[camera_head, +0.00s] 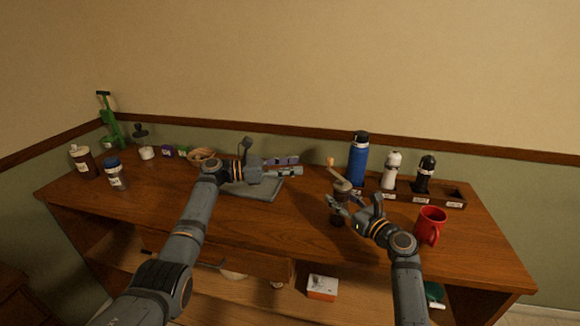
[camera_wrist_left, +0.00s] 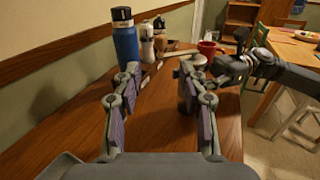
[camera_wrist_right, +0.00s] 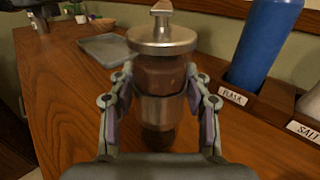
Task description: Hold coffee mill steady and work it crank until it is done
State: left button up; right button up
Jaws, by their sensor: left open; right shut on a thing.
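The coffee mill (camera_head: 338,215) stands upright on the wooden counter, a brown body with a metal band and metal top; it fills the middle of the right wrist view (camera_wrist_right: 161,80). Its crank arm ends in a light wooden knob (camera_head: 330,161) above the top. My right gripper (camera_head: 345,207) is shut around the mill's body, one finger on each side in the right wrist view (camera_wrist_right: 160,115). My left gripper (camera_head: 299,166) is open and empty, above the counter to the left of the mill. In the left wrist view the mill is partly hidden behind a finger.
A blue flask (camera_head: 358,160), a white shaker (camera_head: 391,171) and a black shaker (camera_head: 424,174) stand in labelled slots behind and right of the mill. A red mug (camera_head: 430,225) stands at the right. A grey tray (camera_head: 262,190) lies below my left gripper.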

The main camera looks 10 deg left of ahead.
pick_arm(q)
jog(key=shift+s+a, duration=0.1)
jog(key=shift+a, duration=0.1)
jog(key=n+t+y, duration=0.7)
jog(key=t, duration=0.1)
send_near(327, 163)
jog(key=x, duration=1.1)
jog(key=shift+d, duration=0.1)
jog(key=shift+c, duration=0.2)
grip_shut()
